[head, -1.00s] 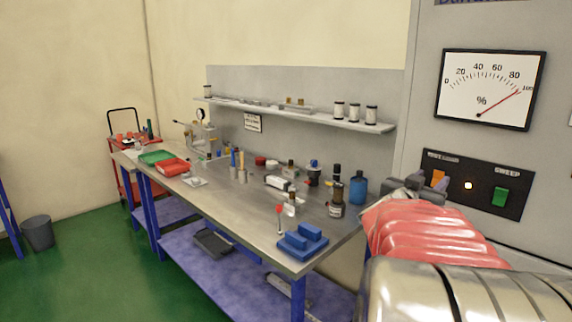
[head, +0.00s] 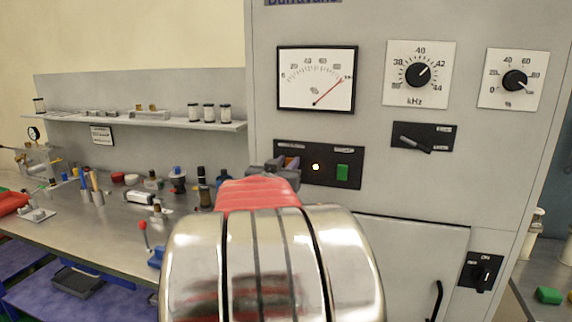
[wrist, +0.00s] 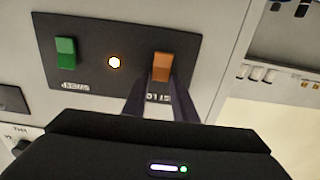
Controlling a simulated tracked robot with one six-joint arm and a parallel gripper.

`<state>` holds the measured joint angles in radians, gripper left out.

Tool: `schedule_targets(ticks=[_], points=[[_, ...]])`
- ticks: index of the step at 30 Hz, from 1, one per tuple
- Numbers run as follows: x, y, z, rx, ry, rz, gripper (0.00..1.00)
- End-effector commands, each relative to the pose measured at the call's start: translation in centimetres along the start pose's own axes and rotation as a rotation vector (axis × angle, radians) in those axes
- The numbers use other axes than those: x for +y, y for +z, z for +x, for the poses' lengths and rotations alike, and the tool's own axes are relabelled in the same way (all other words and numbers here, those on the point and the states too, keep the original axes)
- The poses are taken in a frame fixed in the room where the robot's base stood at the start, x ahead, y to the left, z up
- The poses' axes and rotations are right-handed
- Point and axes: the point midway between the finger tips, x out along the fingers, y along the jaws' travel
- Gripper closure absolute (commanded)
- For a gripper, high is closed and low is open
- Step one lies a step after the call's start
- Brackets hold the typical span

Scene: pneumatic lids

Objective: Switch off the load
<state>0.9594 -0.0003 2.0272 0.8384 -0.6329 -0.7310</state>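The black switch panel (head: 355,166) on the grey cabinet carries an orange rocker switch (wrist: 162,66), a glowing lamp (head: 316,167) and a green rocker switch (head: 342,172). The wrist view shows this panel upside down. My gripper (wrist: 159,88) is at the panel, with its two fingers apart and the tips close to the orange switch. I cannot tell whether they touch it. In the head view my gripper (head: 288,162) largely hides the orange switch. The percent meter (head: 316,78) above has its red needle near the top of the scale.
A kHz dial (head: 421,74), a percent dial (head: 514,79) and a black lever switch (head: 422,137) sit right of the meter. A rotary switch (head: 482,272) is lower right. The cluttered workbench (head: 110,225) and its shelf (head: 150,122) are left.

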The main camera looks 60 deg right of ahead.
Motion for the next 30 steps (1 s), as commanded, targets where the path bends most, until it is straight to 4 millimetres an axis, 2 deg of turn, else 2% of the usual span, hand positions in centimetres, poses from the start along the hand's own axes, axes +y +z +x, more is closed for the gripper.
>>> schedule_targets(ticks=[2,10,20,30], points=[[0.0,0.0,-0.01,0.0,0.0,0.0,0.8],[0.01,0.0,-0.01,0.0,0.0,0.0,0.99],[0.14,0.29,-0.02,0.038,0.006,-0.003,1.0],[0.2,0.9,-0.23,0.176,0.006,-0.004,1.0]])
